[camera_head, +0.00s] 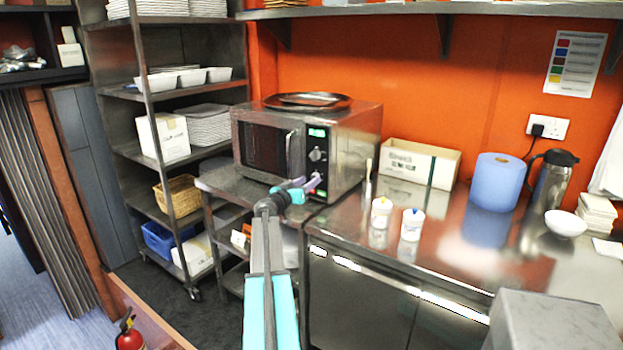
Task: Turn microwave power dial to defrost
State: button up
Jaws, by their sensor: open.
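The steel microwave (350,140) stands on a metal stand left of the counter, its door shut and a dark tray on top. Its control panel on the right of the front has a green lit display and a dark round dial (316,155). The dial's setting is too small to read. My gripper (315,184) is open at the lower part of the panel, below the dial. Its purple fingers appear apart from the dial; I cannot tell whether they touch the panel. My arm reaches up from the bottom centre.
The steel counter (370,230) on the right holds two small white tubs (381,212), a cardboard box (420,163), a blue paper roll (497,181), a flask (552,180) and a white bowl (565,223). A metal shelf rack (122,95) stands on the left. A grey block (550,320) fills the lower right.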

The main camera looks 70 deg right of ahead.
jog(key=shift+p+x, duration=0.3)
jog(key=shift+x, duration=1.15)
jog(key=c, duration=1)
jog(key=shift+c, duration=0.2)
